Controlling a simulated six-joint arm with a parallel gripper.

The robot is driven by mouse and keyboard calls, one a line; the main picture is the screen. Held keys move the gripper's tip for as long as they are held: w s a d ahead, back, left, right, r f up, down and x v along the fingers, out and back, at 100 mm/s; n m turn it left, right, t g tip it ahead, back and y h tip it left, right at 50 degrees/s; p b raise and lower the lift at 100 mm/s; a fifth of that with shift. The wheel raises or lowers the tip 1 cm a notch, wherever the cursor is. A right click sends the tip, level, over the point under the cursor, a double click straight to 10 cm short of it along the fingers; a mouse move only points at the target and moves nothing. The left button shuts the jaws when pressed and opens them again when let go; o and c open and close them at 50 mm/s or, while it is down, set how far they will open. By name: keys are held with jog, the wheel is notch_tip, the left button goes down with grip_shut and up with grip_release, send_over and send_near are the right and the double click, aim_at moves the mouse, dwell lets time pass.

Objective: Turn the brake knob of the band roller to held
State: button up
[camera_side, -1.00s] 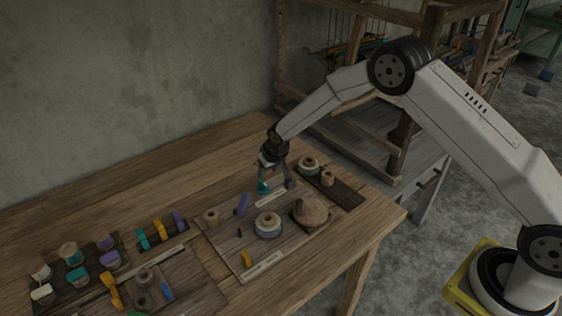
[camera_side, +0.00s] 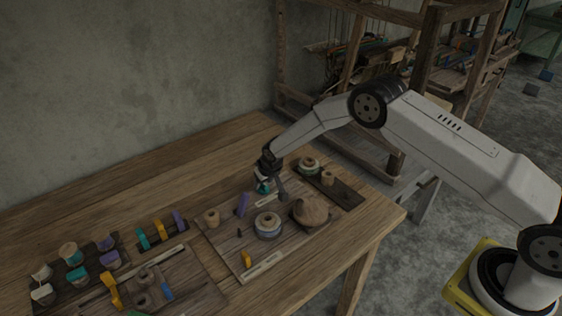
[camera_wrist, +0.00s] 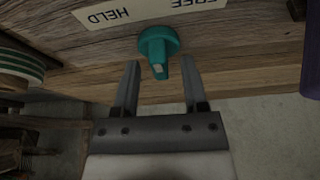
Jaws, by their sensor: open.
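The teal brake knob (camera_wrist: 158,43) shows at the upper middle of the wrist view, with a pale mark on its narrow tip, which points down toward my gripper. A cream label strip (camera_wrist: 148,9) beside it reads HELD and FREE, upside down. My gripper (camera_wrist: 160,63) is open, its fingers apart. The knob's tip lies between the fingertips in that picture; I cannot tell whether they touch it. In the side view the knob (camera_side: 262,188) is partly hidden by my gripper (camera_side: 273,192), which is low over the board.
On the wooden board (camera_side: 220,245) stand a purple piece (camera_side: 242,205), a wooden spool (camera_side: 211,217), a wound roll (camera_side: 268,225) and a brown rounded lump (camera_side: 310,211). A dark tray (camera_side: 345,193) with spools is at the right. The table's back left is clear.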

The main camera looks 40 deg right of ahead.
jog(key=shift+f, duration=0.1)
jog(key=shift+c, duration=0.2)
grip_shut()
jog(key=shift+n+y, duration=0.3)
jog(key=shift+n, duration=0.5)
jog(key=shift+d+n+y, duration=0.1)
jog(key=shift+n+y, duration=0.4)
jog(key=shift+n, duration=0.9)
jog(key=shift+w+n+g+y, duration=0.1)
jog(key=shift+n+g+y, duration=0.5)
jog(key=shift+n, duration=1.4)
jog(key=shift+o, duration=0.2)
grip_release()
